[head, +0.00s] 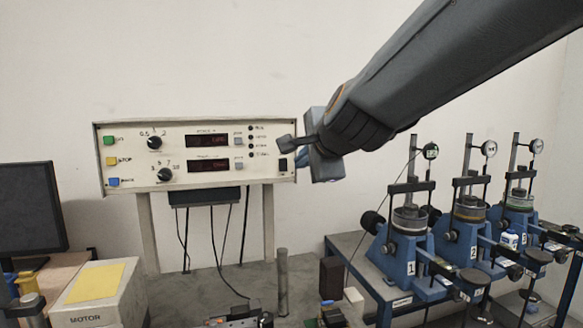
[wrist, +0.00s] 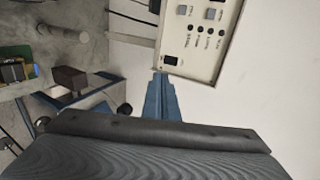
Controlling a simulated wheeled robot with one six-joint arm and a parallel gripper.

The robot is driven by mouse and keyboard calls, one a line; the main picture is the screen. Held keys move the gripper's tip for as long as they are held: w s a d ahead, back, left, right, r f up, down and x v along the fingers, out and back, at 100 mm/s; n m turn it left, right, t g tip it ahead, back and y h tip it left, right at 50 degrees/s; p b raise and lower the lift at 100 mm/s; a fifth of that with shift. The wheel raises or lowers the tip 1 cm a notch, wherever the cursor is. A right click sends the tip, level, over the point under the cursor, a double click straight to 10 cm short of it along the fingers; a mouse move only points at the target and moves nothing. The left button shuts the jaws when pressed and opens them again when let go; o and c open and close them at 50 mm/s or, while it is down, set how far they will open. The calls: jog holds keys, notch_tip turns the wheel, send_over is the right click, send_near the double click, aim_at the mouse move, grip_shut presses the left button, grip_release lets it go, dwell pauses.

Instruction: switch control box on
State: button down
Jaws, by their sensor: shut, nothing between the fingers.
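The control box (head: 222,141) is a cream panel on posts against the wall, with two dark displays, two knobs, and green, yellow and blue buttons. Faint reddish marks show in the displays, too small to read. A black rocker switch (head: 283,165) sits at its lower right corner; it also shows in the wrist view (wrist: 171,60). Whether the switch is on or off I cannot tell. My gripper (head: 285,143) is shut and empty at the box's right edge, close to the switch. In the wrist view its blue fingers (wrist: 160,78) point just below the switch; contact is unclear.
A blue bench with several numbered test devices (head: 408,250) stands at the right. A monitor (head: 32,208) and a box marked MOTOR (head: 98,298) stand at the left. A grey post (head: 282,280) rises from the table below the control box. Cables hang under the box.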

jog(key=shift+w, duration=0.1)
jog(key=b, duration=0.4)
send_near(284, 171)
jog(key=f+x, duration=0.1)
jog(key=x, duration=0.3)
jog(key=shift+w+a, duration=0.3)
jog(key=shift+w, duration=0.6)
